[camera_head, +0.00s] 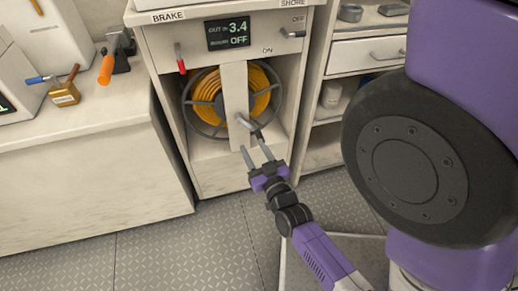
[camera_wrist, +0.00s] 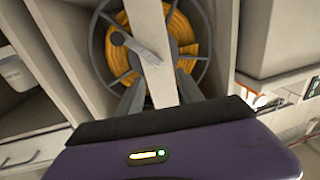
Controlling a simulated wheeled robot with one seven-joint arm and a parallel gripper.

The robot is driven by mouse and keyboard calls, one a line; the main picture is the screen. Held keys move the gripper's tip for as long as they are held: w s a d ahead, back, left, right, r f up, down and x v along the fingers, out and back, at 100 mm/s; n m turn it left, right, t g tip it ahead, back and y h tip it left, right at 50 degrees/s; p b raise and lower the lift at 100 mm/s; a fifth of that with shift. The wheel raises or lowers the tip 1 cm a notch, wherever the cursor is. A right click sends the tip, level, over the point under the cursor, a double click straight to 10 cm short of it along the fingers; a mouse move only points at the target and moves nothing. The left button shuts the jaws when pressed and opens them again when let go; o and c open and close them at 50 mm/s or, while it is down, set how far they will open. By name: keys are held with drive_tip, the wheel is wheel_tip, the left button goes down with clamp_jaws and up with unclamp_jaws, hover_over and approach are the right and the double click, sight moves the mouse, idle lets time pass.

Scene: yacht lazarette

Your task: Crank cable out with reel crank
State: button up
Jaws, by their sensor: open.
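The cable reel (camera_head: 205,118) stands in a cabinet bay, with orange cable (camera_head: 263,88) wound on a grey spoked frame. A pale upright post (camera_head: 235,85) crosses in front of it. The reel crank (camera_head: 245,122) sits on this post, a short grey arm with a handle; it also shows in the wrist view (camera_wrist: 142,49). My gripper (camera_head: 252,147) is open and empty, just below and in front of the crank. In the wrist view its fingers (camera_wrist: 160,92) point towards the post, below the crank. I cannot tell whether a fingertip touches the crank.
A display (camera_head: 228,33) above the reel reads 3.4 out and OFF. A red-tipped brake lever (camera_head: 180,60) hangs at left, and a shore lever (camera_head: 292,34) is at right.

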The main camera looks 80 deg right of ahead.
sight(260, 136)
drive_tip(key=s+d+f+g+h, duration=0.1)
drive_tip(key=s+d+f+g, duration=0.2)
drive_tip(key=d+f, duration=0.35)
drive_tip(key=shift+m, duration=0.3)
drive_tip(key=shift+w+b+x, duration=0.15)
drive_tip(key=shift+b+x, duration=0.4)
drive_tip(key=shift+x, duration=1)
drive_tip(key=shift+w+b+x, duration=0.15)
drive_tip(key=shift+b+x, duration=0.35)
drive_tip(key=shift+x, duration=1.1)
drive_tip(key=shift+a, duration=0.15)
clamp_jaws()
drive_tip(key=shift+s, duration=0.2)
